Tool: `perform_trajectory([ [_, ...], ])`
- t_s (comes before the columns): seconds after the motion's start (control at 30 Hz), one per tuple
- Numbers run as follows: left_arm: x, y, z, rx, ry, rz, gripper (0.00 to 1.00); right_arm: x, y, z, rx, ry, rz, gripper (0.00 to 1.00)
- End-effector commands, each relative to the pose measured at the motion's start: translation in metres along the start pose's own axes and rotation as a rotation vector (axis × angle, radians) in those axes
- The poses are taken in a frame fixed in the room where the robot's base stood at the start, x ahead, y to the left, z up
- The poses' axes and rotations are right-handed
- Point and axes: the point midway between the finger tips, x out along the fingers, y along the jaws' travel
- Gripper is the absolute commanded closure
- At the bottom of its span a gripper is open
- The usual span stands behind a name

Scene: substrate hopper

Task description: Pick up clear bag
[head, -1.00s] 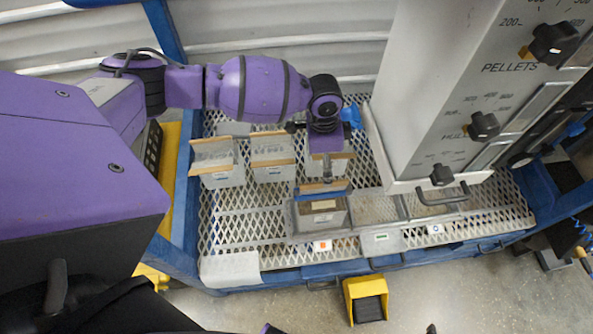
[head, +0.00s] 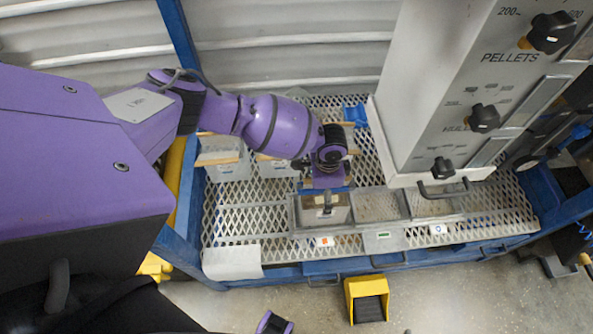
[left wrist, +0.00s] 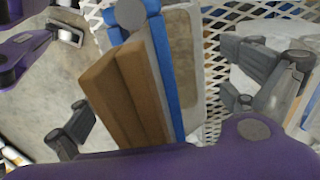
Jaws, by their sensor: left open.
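In the head view, clear bags with brown top strips stand on the mesh table, one at the left (head: 225,165) and one beside it (head: 277,168). Another bag stands in the left compartment of the grey tray (head: 297,222), its top mostly hidden by my arm. My left gripper (head: 327,203) is above that compartment, pointing down. In the left wrist view, my left gripper (left wrist: 155,100) is open, with its fingers apart on either side of a brown strip (left wrist: 120,95) and a blue strip (left wrist: 165,65). A clear bag with a brown edge (left wrist: 298,100) shows at the right, behind the right finger.
The tall grey hopper (head: 425,90) with black knobs stands right of the bags, its handle (head: 445,192) low in front. A blue object (head: 356,114) lies behind my wrist. A white sheet (head: 232,262) lies front left.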

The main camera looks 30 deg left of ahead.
Motion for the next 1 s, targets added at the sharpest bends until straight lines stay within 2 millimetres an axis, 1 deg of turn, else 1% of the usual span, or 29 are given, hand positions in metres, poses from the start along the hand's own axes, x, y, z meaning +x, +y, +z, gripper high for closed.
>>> perform_trajectory([
  [0.13,-0.0028,-0.0018,-0.0025,0.001,0.004,-0.004,0.00,-0.0001,0.0001,-0.0006,0.001,0.001,0.001,1.00],
  [0.77,-0.0029,-0.0017,-0.0022,0.001,0.004,-0.003,0.83,-0.0002,0.0001,-0.0004,0.001,0.000,0.000,1.00],
  [0.8,-0.0048,-0.0028,-0.0043,0.001,0.008,-0.005,0.85,-0.0002,0.0001,-0.0004,0.001,0.000,0.000,1.00],
  [1.0,-0.0051,-0.0028,-0.0043,0.001,0.008,-0.005,0.85,-0.0002,-0.0001,-0.0007,0.001,0.000,0.000,1.00],
])
